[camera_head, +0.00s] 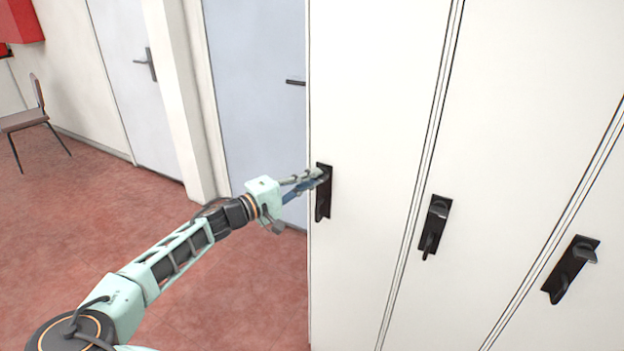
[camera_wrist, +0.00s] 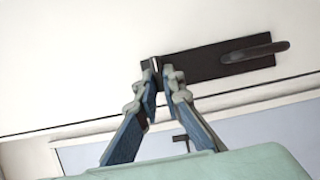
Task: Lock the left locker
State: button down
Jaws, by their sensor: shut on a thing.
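The left locker (camera_head: 370,90) is a tall white door, and it looks closed. Its black lock plate (camera_head: 323,207) sits near the door's left edge, and the plate also shows in the wrist view (camera_wrist: 205,67). A curved handle (camera_wrist: 256,51) stands at one end of the plate. My gripper (camera_head: 319,176) is at the plate's upper end. In the wrist view my gripper (camera_wrist: 163,73) has its fingertips shut on the small lock knob (camera_wrist: 154,64) at the plate's other end. The fingertips hide much of the knob, so its turn angle is unclear.
Two more white lockers stand to the right, with a middle black lock (camera_head: 434,228) and a right black lock (camera_head: 571,270). A pale blue door (camera_head: 255,100) is behind my arm. A chair (camera_head: 28,118) stands far left. The red floor (camera_head: 230,300) is open.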

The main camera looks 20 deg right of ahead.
jog(key=c, duration=2.1)
grip_release()
jog(key=shift+a, duration=0.1)
jog(key=v, duration=1.2)
jog(key=shift+s, duration=0.1)
